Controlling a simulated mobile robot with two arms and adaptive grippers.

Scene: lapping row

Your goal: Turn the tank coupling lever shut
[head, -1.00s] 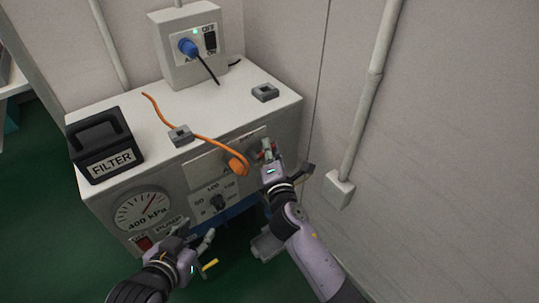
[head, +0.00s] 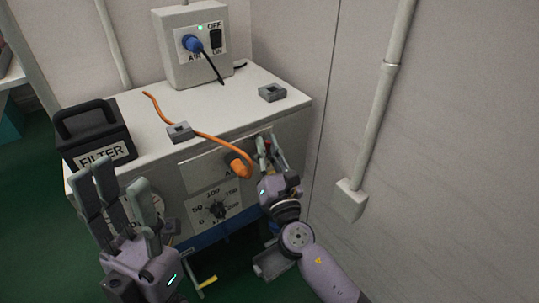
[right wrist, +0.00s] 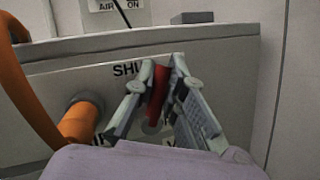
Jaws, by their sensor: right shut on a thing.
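The red coupling lever (right wrist: 157,92) stands roughly upright on the cabinet front in the right wrist view, below a partly hidden label that begins "SHU". My right gripper (right wrist: 166,75) has its fingers on both sides of the lever and is shut on it. In the head view this gripper (head: 268,148) is at the upper right of the cabinet front, and its fingers hide most of the lever. The orange hose plug (head: 238,167) sits just left of it. My left gripper (head: 120,185) is open and empty, fingers up, in front of the cabinet's left side.
The white cabinet (head: 230,95) carries a black FILTER box (head: 75,125), an orange hose (head: 215,138), small grey blocks and an air switch box (head: 190,70). A dial (head: 217,209) is on its front. A yellow handle (head: 208,282) is low down. A wall with a conduit (head: 375,110) stands close on the right.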

